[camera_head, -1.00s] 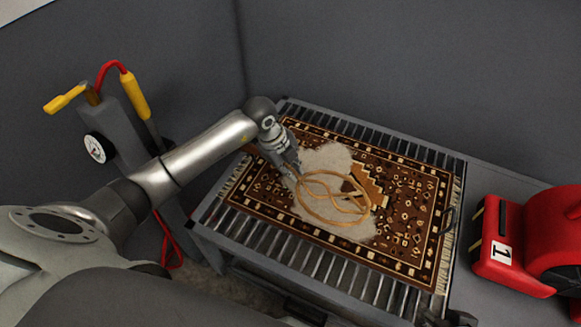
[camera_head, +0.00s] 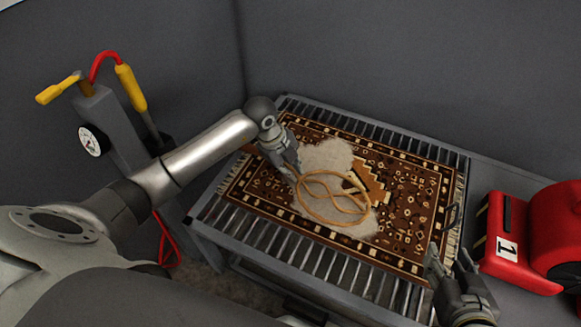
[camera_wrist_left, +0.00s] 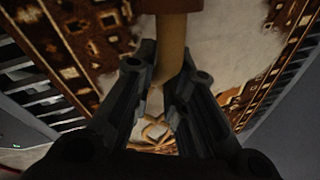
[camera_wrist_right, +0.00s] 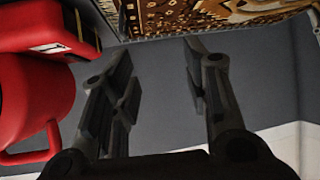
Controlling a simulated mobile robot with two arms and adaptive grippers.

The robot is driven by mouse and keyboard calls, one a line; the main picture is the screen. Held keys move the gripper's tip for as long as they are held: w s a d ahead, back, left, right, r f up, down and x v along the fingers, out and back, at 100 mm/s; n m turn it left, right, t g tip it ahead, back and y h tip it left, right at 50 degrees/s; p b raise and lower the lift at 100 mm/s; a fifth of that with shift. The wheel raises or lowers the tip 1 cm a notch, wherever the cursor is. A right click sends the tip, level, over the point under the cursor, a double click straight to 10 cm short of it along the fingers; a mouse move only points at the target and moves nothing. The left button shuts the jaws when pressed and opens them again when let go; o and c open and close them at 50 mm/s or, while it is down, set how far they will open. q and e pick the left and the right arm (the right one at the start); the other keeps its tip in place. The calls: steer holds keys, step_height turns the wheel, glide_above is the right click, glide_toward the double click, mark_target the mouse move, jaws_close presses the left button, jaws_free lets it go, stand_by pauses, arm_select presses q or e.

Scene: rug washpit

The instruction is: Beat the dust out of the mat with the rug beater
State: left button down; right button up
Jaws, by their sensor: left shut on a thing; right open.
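The patterned brown mat (camera_head: 405,215) lies on a slatted grey rack, with a pale dusty patch (camera_head: 325,157) over its middle. The rug beater (camera_head: 335,222), a looped tan wicker head, is over the mat's middle, above or on the dusty patch; I cannot tell if it touches. My left gripper (camera_head: 293,170) is shut on the beater's handle, which also shows in the left wrist view (camera_wrist_left: 172,45). My right gripper (camera_head: 448,258) is open and empty by the mat's front right corner. In the right wrist view its fingers (camera_wrist_right: 155,75) are apart, with the mat's edge beyond them.
A red blower (camera_head: 510,250) marked 1 stands right of the rack (camera_head: 300,262), close to my right gripper. A grey post with a gauge (camera_head: 92,141) and yellow-handled sprayer stands at left. Grey walls close the back.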

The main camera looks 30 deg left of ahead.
mark_target(291, 183)
steer(key=shift+w, duration=0.1)
arm_select(q)
step_height(291, 183, down, 3)
steer(key=shift+f+b, duration=0.1)
steer(key=shift+b, duration=0.9)
arm_select(e)
steer(key=w+a+r+t+y, duration=0.1)
steer(key=w+a+r+t, duration=0.2)
steer(key=r, duration=0.4)
arm_select(q)
steer(key=shift+r, duration=0.2)
step_height(291, 183, up, 2)
steer(key=shift+p, duration=1.25)
steer(key=shift+r+p, duration=0.9)
steer(key=shift+p, duration=0.05)
steer(key=shift+r, duration=0.1)
arm_select(e)
steer(key=s+d+f+g+h, duration=0.1)
steer(key=s+d+f+g, duration=0.2)
steer(key=s+f+g, duration=0.2)
steer(key=s+d+f+g+h, duration=0.1)
steer(key=s+d+f+g, duration=0.2)
steer(key=s+f, duration=0.5)
steer(key=shift+s+d+f+g+h, duration=0.15)
steer(key=shift+s+d+g+h, duration=0.35)
steer(key=shift+g, duration=0.4)
steer(key=shift+a, duration=0.1)
